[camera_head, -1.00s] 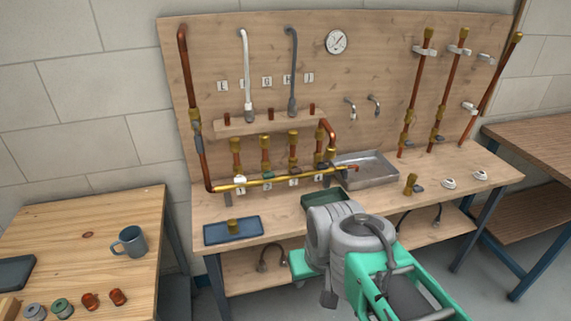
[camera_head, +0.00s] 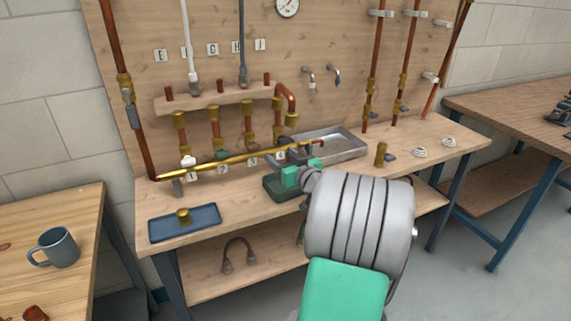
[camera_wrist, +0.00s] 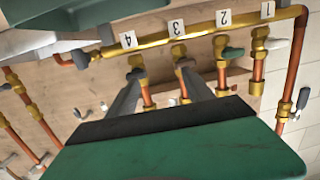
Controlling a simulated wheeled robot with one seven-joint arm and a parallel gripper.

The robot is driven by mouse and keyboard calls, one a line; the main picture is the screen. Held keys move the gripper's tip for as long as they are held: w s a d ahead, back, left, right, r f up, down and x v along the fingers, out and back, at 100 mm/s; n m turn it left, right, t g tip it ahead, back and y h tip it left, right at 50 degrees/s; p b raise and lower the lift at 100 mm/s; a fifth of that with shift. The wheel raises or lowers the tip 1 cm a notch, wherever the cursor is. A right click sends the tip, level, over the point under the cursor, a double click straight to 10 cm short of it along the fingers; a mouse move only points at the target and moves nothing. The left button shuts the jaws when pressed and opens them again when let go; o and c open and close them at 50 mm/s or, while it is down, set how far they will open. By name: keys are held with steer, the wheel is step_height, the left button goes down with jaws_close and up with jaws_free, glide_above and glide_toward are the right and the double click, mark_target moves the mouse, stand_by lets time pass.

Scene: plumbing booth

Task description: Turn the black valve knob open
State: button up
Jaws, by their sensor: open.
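The brass manifold (camera_head: 230,169) crosses the workbench, with valves labelled 1 to 4. In the wrist view it runs along the top (camera_wrist: 200,28). A dark grey or black knob (camera_wrist: 137,75) shows at the valve labelled 4; its exact outline is hard to tell from a fingertip. A white knob (camera_wrist: 276,43) is at 1 and a green knob (camera_wrist: 233,53) at 2. My gripper (camera_wrist: 161,77) is open, its grey fingers pointing at the stretch around valves 3 and 4. I cannot tell whether a finger touches a knob. In the head view my arm partly covers the gripper.
A metal tray (camera_head: 345,147) stands behind and right of my gripper. A blue tray (camera_head: 175,231) holding a brass fitting lies at the front left. A loose brass valve (camera_head: 381,154) stands at the right. Vertical copper pipes (camera_head: 372,80) rise on the backboard.

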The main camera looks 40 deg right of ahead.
mark_target(285, 141)
steer(key=s+d+m+h, duration=0.1)
steer(key=s+d, duration=0.1)
steer(key=d, duration=0.2)
steer(key=shift+t, duration=0.4)
steer(key=x, duration=0.4)
steer(key=p+x, duration=0.1)
steer(key=x, duration=0.2)
steer(key=shift+w+d+r, duration=0.2)
steer(key=shift+w, duration=0.1)
steer(key=shift+c, duration=0.3)
jaws_close()
